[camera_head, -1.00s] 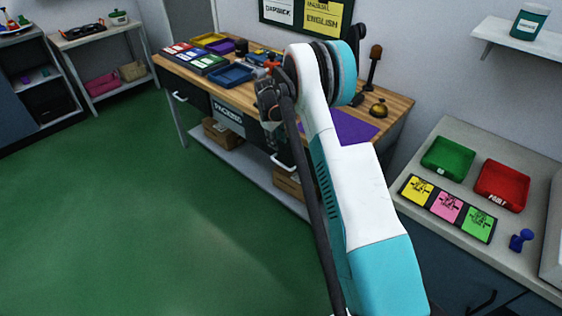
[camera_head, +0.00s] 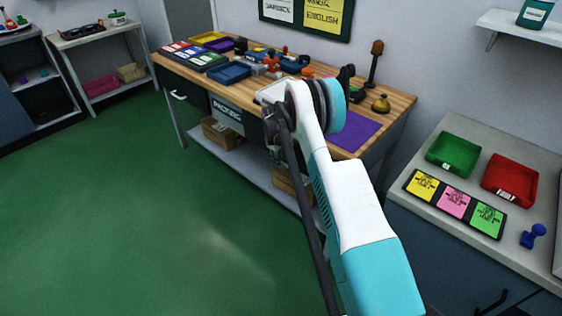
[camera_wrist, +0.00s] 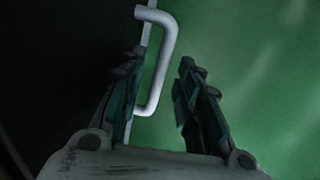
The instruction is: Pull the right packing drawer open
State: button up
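The packing bench (camera_head: 300,95) has a wooden top and dark drawers. Its right drawer is mostly hidden behind my arm in the head view. In the wrist view, the dark drawer front (camera_wrist: 70,60) fills the left side. Its pale bar handle (camera_wrist: 165,65) stands out from the front edge-on. My gripper (camera_wrist: 160,62) is open, with one finger on each side of the handle's outer bar. The left finger is on the drawer side, close to the handle; I cannot tell whether it touches. A gap shows between the bar and the right finger.
The left drawer handle (camera_head: 178,97) and the PACKING sign (camera_head: 227,112) are left of my arm. A lower shelf (camera_head: 245,165) with boxes runs beneath. A grey counter (camera_head: 440,190) with trays stands at the right. The green floor (camera_head: 130,220) before the bench is clear.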

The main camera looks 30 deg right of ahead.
jog(key=shift+f, duration=0.1)
jog(key=shift+c, duration=0.2)
grip_shut()
jog(key=s+a, duration=0.4)
jog(key=a, duration=0.7)
jog(key=s+a, duration=0.4)
jog(key=a, duration=0.8)
jog(key=shift+s, duration=0.25)
jog(key=shift+a, duration=0.1)
jog(key=shift+o, duration=0.2)
grip_release()
